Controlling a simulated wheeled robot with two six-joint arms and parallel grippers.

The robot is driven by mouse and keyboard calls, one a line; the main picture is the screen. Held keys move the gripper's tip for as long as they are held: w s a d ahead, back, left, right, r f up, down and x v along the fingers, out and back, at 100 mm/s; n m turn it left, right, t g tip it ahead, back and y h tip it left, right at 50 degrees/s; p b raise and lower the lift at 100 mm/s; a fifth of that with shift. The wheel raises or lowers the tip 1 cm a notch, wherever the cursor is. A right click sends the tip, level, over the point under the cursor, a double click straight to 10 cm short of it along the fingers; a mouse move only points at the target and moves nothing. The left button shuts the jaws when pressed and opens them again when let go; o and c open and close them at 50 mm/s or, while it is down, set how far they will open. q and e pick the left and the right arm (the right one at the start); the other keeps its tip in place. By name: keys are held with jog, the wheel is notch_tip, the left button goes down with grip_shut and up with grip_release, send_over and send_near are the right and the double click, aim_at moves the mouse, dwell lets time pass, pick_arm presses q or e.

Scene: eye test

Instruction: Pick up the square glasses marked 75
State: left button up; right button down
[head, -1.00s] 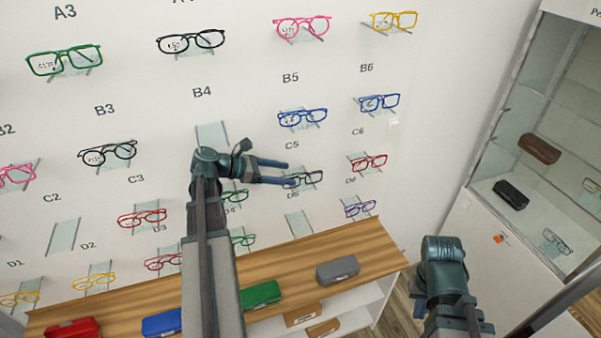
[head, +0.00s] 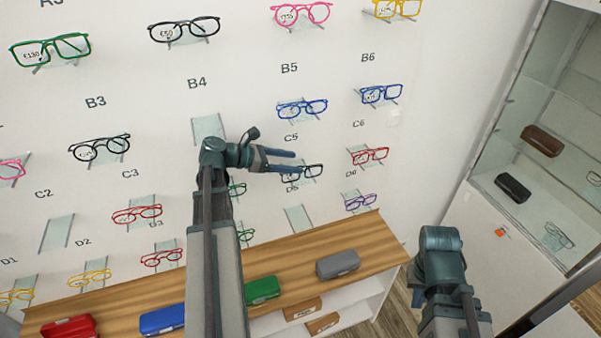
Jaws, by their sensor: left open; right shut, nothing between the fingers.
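Many glasses hang on a white wall. I cannot read 75 on any tag, so I cannot tell which pair is meant. My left gripper (head: 294,161) is open. Its fingers point right, just above and partly in front of black-framed squarish glasses (head: 312,172) under the C5 label. I cannot tell whether they touch. Blue squarish glasses (head: 381,94) hang below B6, and other blue glasses (head: 302,108) below B5. Red glasses (head: 370,156) hang below C6. Green squarish glasses (head: 50,49) are at upper left. My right gripper (head: 440,262) is low at right, shut; its fingertips are hard to make out.
A wooden shelf top (head: 300,250) below holds a red case (head: 69,327), a blue case (head: 162,320), a green case (head: 262,290) and a grey case (head: 338,264). A glass cabinet (head: 480,182) stands at right. My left arm hides some glasses.

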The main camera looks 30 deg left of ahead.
aim_at(304, 165)
pick_arm(q)
jog(key=b+x, duration=0.1)
jog(key=x, duration=0.3)
jog(key=shift+d+f, duration=0.2)
jog(key=shift+d, duration=0.1)
grip_shut()
